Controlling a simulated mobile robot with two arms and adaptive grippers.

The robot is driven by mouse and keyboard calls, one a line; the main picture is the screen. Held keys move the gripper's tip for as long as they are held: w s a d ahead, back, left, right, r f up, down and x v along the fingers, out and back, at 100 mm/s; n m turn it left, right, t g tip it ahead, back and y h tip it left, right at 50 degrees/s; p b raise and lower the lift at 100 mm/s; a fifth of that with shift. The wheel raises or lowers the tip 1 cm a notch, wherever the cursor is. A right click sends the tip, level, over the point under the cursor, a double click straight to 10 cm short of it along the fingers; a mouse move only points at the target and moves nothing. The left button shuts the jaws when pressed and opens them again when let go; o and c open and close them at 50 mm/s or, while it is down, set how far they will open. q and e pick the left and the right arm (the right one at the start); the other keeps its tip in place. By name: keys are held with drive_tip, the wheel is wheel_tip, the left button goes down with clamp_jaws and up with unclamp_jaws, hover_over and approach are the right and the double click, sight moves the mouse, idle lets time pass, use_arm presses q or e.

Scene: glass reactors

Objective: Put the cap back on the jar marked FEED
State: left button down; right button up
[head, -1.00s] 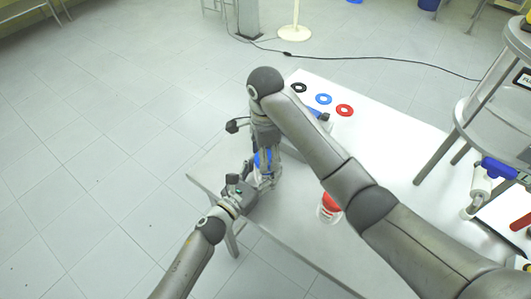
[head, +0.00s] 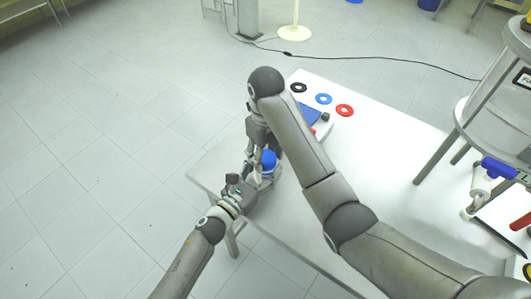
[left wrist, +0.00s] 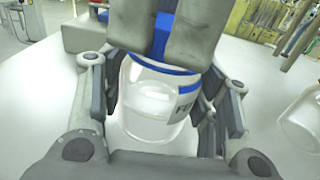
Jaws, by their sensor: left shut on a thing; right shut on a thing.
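A clear jar (left wrist: 150,105) with a partly hidden label, its first letter F, stands upright between the fingers of my left gripper (left wrist: 160,108), which is shut on it. In the head view my left gripper (head: 255,182) is at the near left corner of the table. The blue cap (head: 268,158) is at the jar's top; it also shows in the left wrist view (left wrist: 162,38) between the grey fingers of my right gripper (left wrist: 160,30), which is shut on it. Whether the cap is seated on the neck is hidden by those fingers.
Another clear jar (left wrist: 303,120) stands right of the held jar. A grey stand (head: 490,110) is at the right. My right arm covers much of the table.

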drive_tip(key=o, duration=0.7)
drive_tip(key=shift+r, duration=0.1)
drive_tip(key=shift+c, duration=0.4)
